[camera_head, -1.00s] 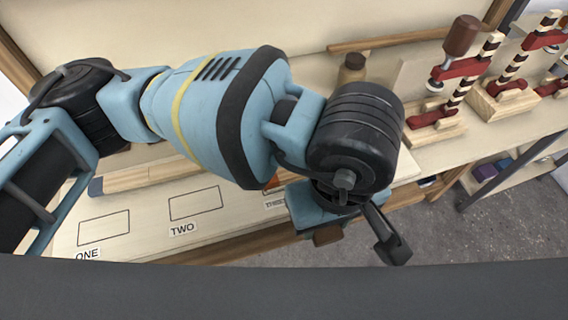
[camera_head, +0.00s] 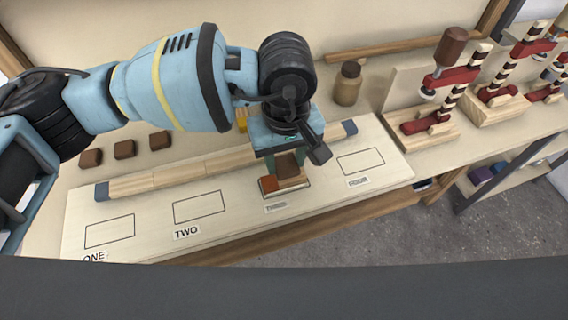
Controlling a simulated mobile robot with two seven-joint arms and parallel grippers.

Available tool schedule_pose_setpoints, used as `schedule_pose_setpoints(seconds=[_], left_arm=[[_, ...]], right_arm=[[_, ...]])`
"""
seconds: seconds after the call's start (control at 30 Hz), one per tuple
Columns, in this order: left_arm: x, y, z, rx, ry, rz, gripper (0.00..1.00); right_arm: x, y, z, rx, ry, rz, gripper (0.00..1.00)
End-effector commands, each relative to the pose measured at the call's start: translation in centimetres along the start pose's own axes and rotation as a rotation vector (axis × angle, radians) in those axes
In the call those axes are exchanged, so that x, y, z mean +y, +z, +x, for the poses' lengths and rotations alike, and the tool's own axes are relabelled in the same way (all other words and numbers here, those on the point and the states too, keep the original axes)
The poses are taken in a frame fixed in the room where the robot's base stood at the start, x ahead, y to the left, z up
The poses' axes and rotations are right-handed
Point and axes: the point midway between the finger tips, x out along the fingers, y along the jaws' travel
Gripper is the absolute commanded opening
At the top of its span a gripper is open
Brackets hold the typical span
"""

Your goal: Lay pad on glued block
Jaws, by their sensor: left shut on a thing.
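My left gripper (camera_head: 286,164) points down over the outlined slot labelled THREE on the pale board. It is shut on a brown pad (camera_head: 288,167), which shows between its fingers. Just below is a small block (camera_head: 294,184) in that slot, with an orange-red patch (camera_head: 269,184) at its left end. The pad is above or against the block; I cannot tell whether they touch. The gripper hides part of the block. Three more brown pads, the left one (camera_head: 91,157), the middle one (camera_head: 124,149) and the right one (camera_head: 159,140), lie in a row behind the board. My right gripper is not in view.
A wooden strip (camera_head: 180,171) with blue-grey ends lies along the board. Slots ONE, TWO and FOUR look empty. A brown jar (camera_head: 348,84) stands behind the board. Red clamps (camera_head: 447,80) on wooden bases stand at the right. A yellow thing (camera_head: 242,118) is partly hidden behind my gripper.

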Motion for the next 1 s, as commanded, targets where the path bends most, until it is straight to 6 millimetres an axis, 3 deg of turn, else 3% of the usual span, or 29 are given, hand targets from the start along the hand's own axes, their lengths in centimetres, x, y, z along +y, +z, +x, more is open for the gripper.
schedule_pose_setpoints(seconds=[0.03, 0.3, 0.7, 0.73, 0.87, 1.0], left_arm=[[-0.1, -0.7, 0.0, 0.002, 0.0, -0.005, 0.18], [-0.1, -0.6, 3.4, 0.001, 0.0, 0.0, 0.18], [-0.1, -0.6, 4.0, 0.0, 0.0, 0.0, 0.18], [-0.1, -0.6, 4.0, 0.0, 0.0, -0.001, 0.44], [-0.1, -0.6, 3.9, 0.001, 0.0, -0.001, 0.61], [-0.1, -0.6, 3.9, 0.001, 0.0, -0.001, 0.62]], right_arm=[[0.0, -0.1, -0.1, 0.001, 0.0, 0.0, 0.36], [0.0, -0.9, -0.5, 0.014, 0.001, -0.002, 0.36], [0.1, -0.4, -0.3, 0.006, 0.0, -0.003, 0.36], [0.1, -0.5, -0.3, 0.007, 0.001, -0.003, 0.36], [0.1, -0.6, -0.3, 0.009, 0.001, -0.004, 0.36], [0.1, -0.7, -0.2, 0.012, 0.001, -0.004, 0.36]])
